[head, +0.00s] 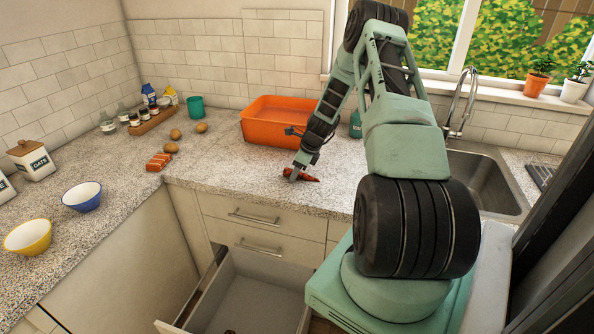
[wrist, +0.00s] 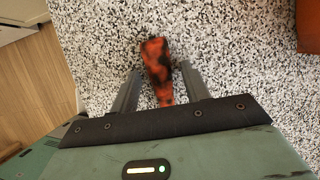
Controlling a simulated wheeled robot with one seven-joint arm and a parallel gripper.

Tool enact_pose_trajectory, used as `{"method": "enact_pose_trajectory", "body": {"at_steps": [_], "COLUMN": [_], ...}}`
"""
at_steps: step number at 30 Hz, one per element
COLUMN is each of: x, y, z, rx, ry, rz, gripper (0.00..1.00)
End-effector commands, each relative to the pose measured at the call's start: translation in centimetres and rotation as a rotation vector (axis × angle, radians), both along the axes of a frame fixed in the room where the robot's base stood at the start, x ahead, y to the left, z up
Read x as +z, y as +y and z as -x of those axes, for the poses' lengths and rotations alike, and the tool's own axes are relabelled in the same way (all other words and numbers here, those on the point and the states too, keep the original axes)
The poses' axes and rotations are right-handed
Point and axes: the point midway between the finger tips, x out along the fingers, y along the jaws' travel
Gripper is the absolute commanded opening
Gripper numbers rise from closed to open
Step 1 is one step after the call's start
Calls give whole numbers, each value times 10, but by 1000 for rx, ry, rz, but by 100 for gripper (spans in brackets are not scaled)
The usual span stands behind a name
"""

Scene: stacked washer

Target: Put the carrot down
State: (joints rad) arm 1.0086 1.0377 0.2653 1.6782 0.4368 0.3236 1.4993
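The carrot (head: 307,177), orange-red with dark patches, is at the front part of the speckled counter, right at my gripper (head: 293,172). In the wrist view the carrot (wrist: 157,62) lies between the two fingers of my gripper (wrist: 160,70), pointing away from the palm. Speckled counter shows between the carrot and each finger, so the gripper looks open around it. The carrot appears to rest on the counter. Its near end is partly hidden by the gripper body.
An orange bin (head: 272,125) stands behind the gripper. A green bottle (head: 355,125) and the sink (head: 485,180) are to the right. Potatoes (head: 175,134), a reddish block (head: 158,162) and bowls (head: 82,197) are to the left. An open drawer (head: 250,295) sticks out below.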

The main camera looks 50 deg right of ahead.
Motion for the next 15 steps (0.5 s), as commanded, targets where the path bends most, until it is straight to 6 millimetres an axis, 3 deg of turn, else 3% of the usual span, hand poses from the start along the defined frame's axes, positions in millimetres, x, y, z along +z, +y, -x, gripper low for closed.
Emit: {"method": "enact_pose_trajectory", "body": {"at_steps": [9,15], "x": [7,35], "y": [-1,-5], "z": [1,12], "rx": [-1,-1], "ry": [-1,-3], "rz": [2,4], "gripper": [46,46]}}
